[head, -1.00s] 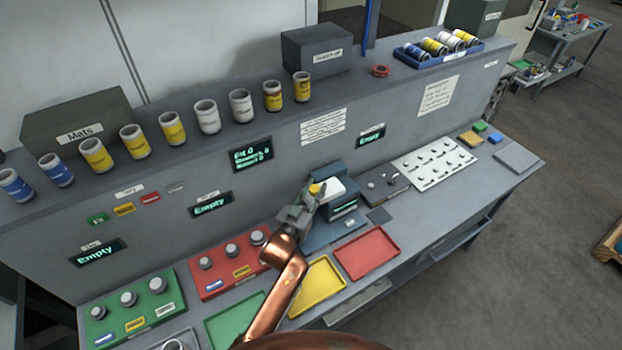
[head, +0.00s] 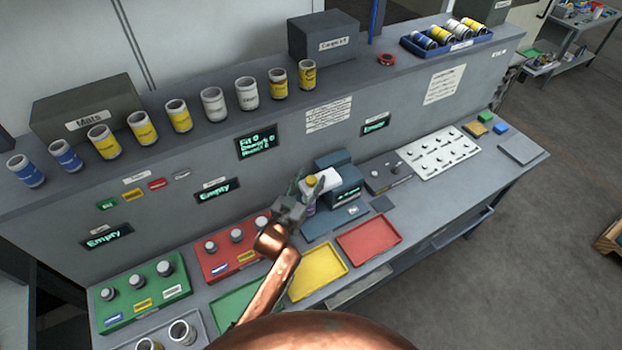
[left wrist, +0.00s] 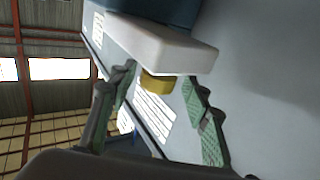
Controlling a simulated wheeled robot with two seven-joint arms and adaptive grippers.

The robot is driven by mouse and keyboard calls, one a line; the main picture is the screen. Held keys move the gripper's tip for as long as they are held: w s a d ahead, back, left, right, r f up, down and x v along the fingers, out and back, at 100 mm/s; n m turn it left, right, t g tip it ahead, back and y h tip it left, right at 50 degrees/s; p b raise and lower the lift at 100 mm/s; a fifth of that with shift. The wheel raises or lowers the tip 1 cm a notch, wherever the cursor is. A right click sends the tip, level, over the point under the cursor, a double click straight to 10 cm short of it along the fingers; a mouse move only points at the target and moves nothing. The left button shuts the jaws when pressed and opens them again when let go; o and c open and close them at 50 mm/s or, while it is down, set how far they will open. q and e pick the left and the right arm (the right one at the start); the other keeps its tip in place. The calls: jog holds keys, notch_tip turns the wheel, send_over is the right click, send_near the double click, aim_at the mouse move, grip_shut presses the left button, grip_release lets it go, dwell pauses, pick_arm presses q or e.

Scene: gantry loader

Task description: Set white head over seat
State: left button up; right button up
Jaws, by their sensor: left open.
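The white head (head: 328,178) is a pale block on the dark blue-grey machine (head: 346,192) at the middle of the bench. It also shows in the left wrist view (left wrist: 165,45), with a yellow knob (left wrist: 157,84) below it there. My left gripper (head: 314,190) is at the head's left side in the head view. In the left wrist view its fingers (left wrist: 158,92) are open, one on each side of the yellow knob, with gaps. The seat cannot be clearly made out; the gripper covers part of the area under the head. My right gripper is not in view.
A yellow tray (head: 318,272), a red tray (head: 369,241) and a green tray (head: 240,300) lie along the front. A white board with several pegs (head: 438,153) stands to the right. Several cans line the shelf behind (head: 222,124).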

pick_arm(q)
jog(key=v, duration=1.2)
dwell(0.3)
